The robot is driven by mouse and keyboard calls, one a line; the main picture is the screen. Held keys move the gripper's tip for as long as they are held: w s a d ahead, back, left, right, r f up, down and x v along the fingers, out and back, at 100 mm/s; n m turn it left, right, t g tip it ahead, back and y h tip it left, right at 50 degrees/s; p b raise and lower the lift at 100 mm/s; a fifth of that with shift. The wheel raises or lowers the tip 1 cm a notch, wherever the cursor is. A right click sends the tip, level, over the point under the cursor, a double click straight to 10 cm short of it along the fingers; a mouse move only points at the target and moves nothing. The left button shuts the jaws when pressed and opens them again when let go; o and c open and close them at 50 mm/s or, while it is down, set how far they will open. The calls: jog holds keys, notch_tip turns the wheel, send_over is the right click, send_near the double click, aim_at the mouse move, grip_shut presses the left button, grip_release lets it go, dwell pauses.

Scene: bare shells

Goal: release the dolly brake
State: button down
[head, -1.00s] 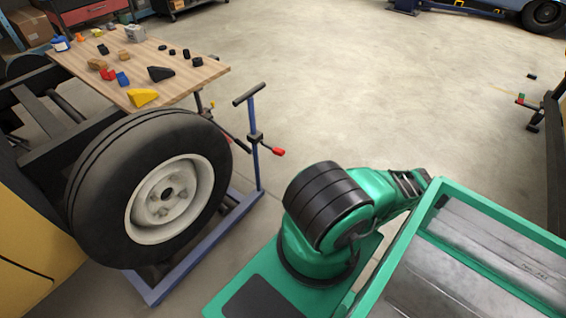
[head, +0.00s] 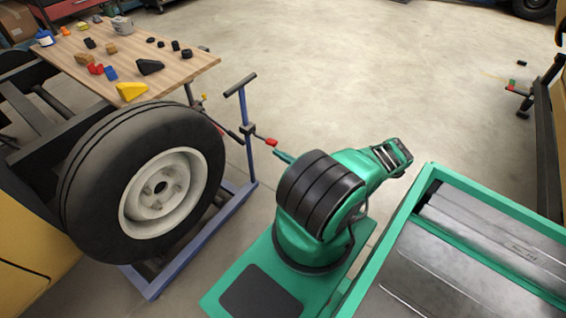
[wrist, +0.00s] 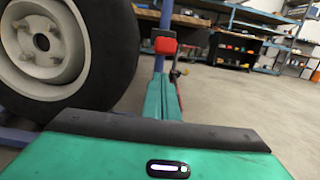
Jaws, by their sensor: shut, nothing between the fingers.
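The blue wheel dolly (head: 206,240) stands around a large black tyre (head: 100,200) with a white rim. At its right, a blue post with a T-handle carries a short lever ending in a red grip (head: 271,141). In the wrist view the red grip (wrist: 165,45) shows straight ahead in front of the post. My gripper (head: 283,156) is just right of and below the red grip in the head view, mostly hidden behind my arm. In the wrist view my gripper (wrist: 162,85) is shut and empty, its tips below the grip. I cannot tell whether they touch it.
A wooden table (head: 185,65) with several small blocks stands behind the tyre. The yellow vehicle body (head: 25,245) is at the left. A dark stand (head: 545,130) is at the far right. The concrete floor between is clear.

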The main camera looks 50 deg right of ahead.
jog(key=shift+w+r, duration=0.25)
jog(key=shift+r, duration=0.85)
jog(key=shift+s+r+g, duration=0.1)
jog(key=shift+r+g, duration=0.25)
jog(key=shift+g, duration=0.15)
jog(key=shift+a+r, duration=0.1)
